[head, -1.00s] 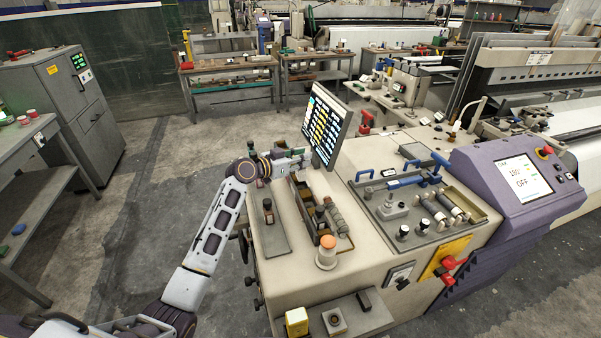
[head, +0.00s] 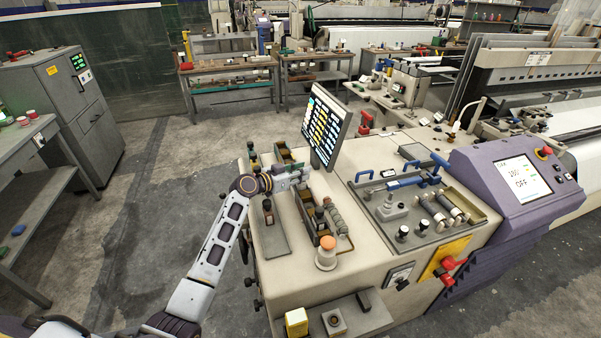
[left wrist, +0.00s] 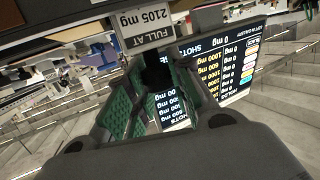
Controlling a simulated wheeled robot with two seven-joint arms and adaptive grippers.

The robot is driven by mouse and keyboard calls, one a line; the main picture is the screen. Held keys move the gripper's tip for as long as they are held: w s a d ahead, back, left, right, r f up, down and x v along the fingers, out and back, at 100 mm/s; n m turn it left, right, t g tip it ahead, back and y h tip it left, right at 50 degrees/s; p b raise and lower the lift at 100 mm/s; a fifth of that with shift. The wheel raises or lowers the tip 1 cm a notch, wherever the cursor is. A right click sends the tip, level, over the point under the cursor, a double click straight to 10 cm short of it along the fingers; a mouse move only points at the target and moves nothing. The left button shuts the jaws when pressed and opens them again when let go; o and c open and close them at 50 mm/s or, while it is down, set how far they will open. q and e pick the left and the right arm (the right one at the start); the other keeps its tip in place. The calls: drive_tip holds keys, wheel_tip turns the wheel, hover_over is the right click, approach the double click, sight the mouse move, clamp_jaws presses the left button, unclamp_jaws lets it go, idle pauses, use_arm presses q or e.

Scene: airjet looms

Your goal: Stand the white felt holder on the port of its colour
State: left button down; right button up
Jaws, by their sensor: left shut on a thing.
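I cannot pick out the white felt holder for certain in either view. No port shows a clear white marking. My right gripper is not in view.
A long tray (head: 308,216) with dark parts and an orange-topped knob (head: 327,252) are on the machine's front. A blue-handled tool tray (head: 425,214) is at the right. The left wrist view shows a "2105 mg" sign (left wrist: 146,27) close by.

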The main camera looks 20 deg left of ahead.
use_arm(q)
drive_tip(key=shift+f, duration=0.15)
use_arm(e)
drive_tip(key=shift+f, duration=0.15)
use_arm(q)
drive_tip(key=c, duration=1.3)
unclamp_jaws()
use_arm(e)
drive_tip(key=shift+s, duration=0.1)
use_arm(q)
drive_tip(key=shift+o, duration=0.2)
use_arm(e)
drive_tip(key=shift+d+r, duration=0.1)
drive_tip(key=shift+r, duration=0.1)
use_arm(q)
drive_tip(key=shift+s+a+r, duration=0.2)
drive_tip(key=shift+s+a, duration=0.2)
drive_tip(key=shift+s, duration=0.1)
drive_tip(key=b+v, duration=0.1)
drive_tip(key=v, duration=0.9)
drive_tip(key=shift+s+a+b, duration=0.15)
drive_tip(key=shift+s+b, duration=0.15)
drive_tip(key=shift+s, duration=0.05)
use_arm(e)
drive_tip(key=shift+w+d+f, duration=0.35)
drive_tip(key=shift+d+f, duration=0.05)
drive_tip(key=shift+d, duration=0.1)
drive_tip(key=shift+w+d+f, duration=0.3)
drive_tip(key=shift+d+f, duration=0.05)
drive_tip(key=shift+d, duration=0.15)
